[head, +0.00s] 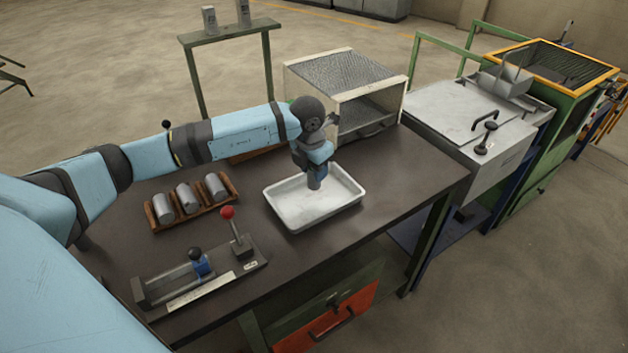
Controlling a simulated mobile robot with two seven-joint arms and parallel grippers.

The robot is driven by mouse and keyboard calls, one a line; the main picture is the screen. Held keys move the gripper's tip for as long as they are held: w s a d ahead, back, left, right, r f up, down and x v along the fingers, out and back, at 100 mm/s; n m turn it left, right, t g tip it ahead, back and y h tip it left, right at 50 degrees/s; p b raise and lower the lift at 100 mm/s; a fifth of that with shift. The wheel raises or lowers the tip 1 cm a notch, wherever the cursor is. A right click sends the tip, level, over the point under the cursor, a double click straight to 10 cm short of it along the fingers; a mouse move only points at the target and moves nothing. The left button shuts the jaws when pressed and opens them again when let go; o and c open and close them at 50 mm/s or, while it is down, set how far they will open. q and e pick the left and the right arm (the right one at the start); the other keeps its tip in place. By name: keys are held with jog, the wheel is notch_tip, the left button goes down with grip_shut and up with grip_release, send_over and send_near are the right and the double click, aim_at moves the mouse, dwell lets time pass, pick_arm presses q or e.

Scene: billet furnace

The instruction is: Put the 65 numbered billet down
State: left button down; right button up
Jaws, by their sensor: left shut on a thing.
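My left gripper (317,167) is above the white tray (283,215) and shut on a grey cylindrical billet (314,182). The billet points downward over the tray's inside; I cannot tell whether it touches the tray floor. No number on it is legible. The tray looks otherwise empty. A brown wooden rack (188,219) to the left holds three grey billets; their numbers are not legible either. My right gripper is not in view.
A fixture with a red-knobbed lever (228,213) stands at the table's front left. A mesh-topped open box (345,70) is at the back. A furnace-like unit with a pale lid (470,110) stands to the right. The dark tabletop (410,175) is clear right of the tray.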

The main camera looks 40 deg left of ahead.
aim_at(310, 171)
pick_arm(q)
jog(key=shift+f, duration=2.15)
jog(key=shift+f, duration=0.2)
jog(key=c, duration=0.7)
grip_release()
jog(key=shift+r, duration=0.15)
jog(key=r, duration=0.4)
jog(key=s+r, duration=0.1)
jog(key=r, duration=0.7)
jog(key=shift+s+a+b, duration=0.15)
jog(key=shift+s+b, duration=0.1)
jog(key=shift+b, duration=0.05)
